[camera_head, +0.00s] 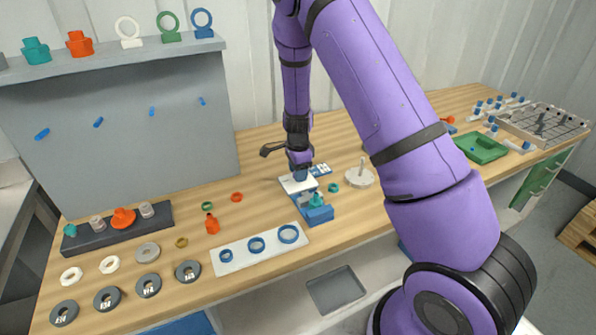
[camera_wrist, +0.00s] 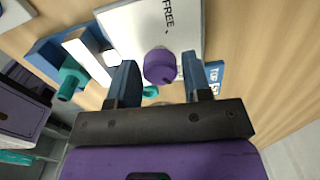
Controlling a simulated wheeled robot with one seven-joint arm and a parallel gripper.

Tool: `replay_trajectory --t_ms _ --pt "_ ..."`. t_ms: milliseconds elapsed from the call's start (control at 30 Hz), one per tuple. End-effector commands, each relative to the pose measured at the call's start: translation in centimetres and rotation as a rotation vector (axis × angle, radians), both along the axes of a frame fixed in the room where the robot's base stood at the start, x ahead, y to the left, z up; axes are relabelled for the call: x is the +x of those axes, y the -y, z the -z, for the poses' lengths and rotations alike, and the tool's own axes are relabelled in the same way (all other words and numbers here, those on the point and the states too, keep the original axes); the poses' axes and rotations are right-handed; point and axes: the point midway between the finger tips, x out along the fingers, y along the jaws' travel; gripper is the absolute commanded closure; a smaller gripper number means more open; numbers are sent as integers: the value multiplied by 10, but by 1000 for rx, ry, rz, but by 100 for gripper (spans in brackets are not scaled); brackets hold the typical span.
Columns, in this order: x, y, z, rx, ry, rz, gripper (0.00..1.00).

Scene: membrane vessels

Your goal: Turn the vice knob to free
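The vice knob (camera_wrist: 160,66) is purple and round, on a white plate (camera_wrist: 145,28) with the word FREE printed on it. My gripper (camera_wrist: 159,75) is open in the wrist view, with one blue finger on each side of the knob and visible gaps beside it. In the head view my gripper (camera_head: 299,173) points down over the plate (camera_head: 290,187) and hides the knob. The blue vice (camera_head: 317,210) holds a teal fitting (camera_head: 316,199). The fitting also shows at the left of the wrist view (camera_wrist: 70,80).
A round white piece with a pin (camera_head: 360,178) stands right of the vice. A white board with blue rings (camera_head: 235,266) lies to the left front. A dark rack of fittings (camera_head: 95,238) and several grey discs lie further left. A green tray (camera_head: 481,148) is far right.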

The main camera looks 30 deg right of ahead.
Motion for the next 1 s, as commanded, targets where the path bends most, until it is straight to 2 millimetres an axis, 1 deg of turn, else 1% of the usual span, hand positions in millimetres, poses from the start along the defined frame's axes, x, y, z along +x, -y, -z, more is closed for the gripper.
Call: replay_trajectory --t_ms 33,67,100,133,367,567,767,1000 --pt "0 0 0 0 0 0 66" --pt "0 0 0 0 0 0 73" --pt "0 0 0 0 0 0 83" --pt "0 0 0 0 0 0 88" --pt "0 0 0 0 0 -12 88" --pt "0 0 0 1 1 -76 88" --pt "0 0 -1 0 2 -216 88" --pt "0 1 0 0 1 -440 88"
